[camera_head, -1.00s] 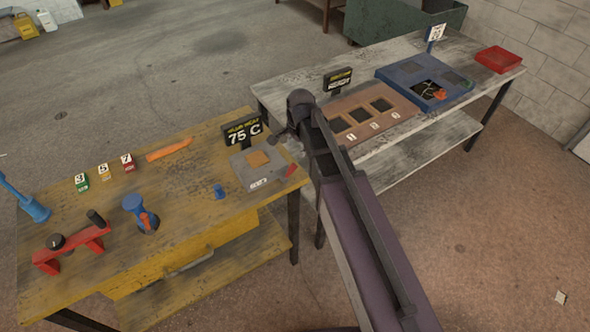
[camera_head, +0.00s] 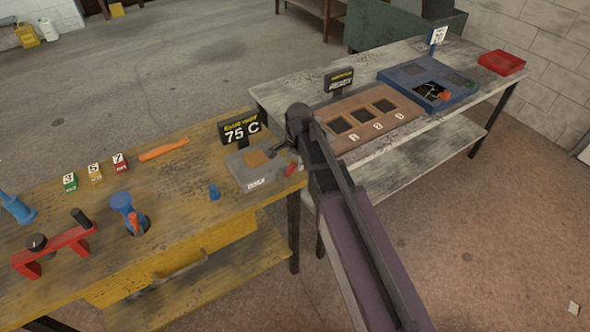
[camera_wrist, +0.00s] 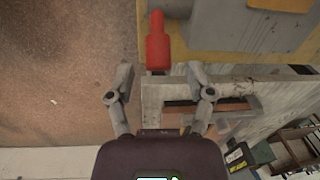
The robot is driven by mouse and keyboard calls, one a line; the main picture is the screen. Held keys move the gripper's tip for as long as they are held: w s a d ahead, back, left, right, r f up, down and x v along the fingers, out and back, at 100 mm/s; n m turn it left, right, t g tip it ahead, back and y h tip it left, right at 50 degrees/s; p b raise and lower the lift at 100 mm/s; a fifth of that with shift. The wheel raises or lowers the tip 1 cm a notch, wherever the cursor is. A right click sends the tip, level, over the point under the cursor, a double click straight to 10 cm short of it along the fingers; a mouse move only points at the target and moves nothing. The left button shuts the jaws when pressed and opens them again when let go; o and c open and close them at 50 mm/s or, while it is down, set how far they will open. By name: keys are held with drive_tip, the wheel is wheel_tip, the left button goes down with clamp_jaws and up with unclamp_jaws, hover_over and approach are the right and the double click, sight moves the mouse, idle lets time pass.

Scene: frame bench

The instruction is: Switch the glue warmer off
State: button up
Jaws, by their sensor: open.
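The glue warmer (camera_head: 262,178) is a grey box with an orange-brown top patch at the right end of the yellow bench. Its display (camera_head: 240,131) reads 75 C. A red switch lever (camera_head: 291,169) sticks out on its right side. In the wrist view the red lever (camera_wrist: 157,42) stands out from the grey warmer body (camera_wrist: 225,22), just beyond and between my fingertips. My gripper (camera_wrist: 160,82) is open and empty, with the lever's end at about fingertip level. In the head view my arm hides most of the gripper beside the warmer.
The grey bench (camera_head: 290,92) on the right holds a brown tray (camera_head: 350,141), a blue tray (camera_head: 405,75) and a red box (camera_head: 501,62).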

drive_tip(key=shift+w+f+b, duration=0.1)
drive_tip(key=shift+f+b, duration=0.7)
drive_tip(key=shift+f, duration=0.3)
clamp_jaws()
drive_tip(key=shift+d, duration=0.1)
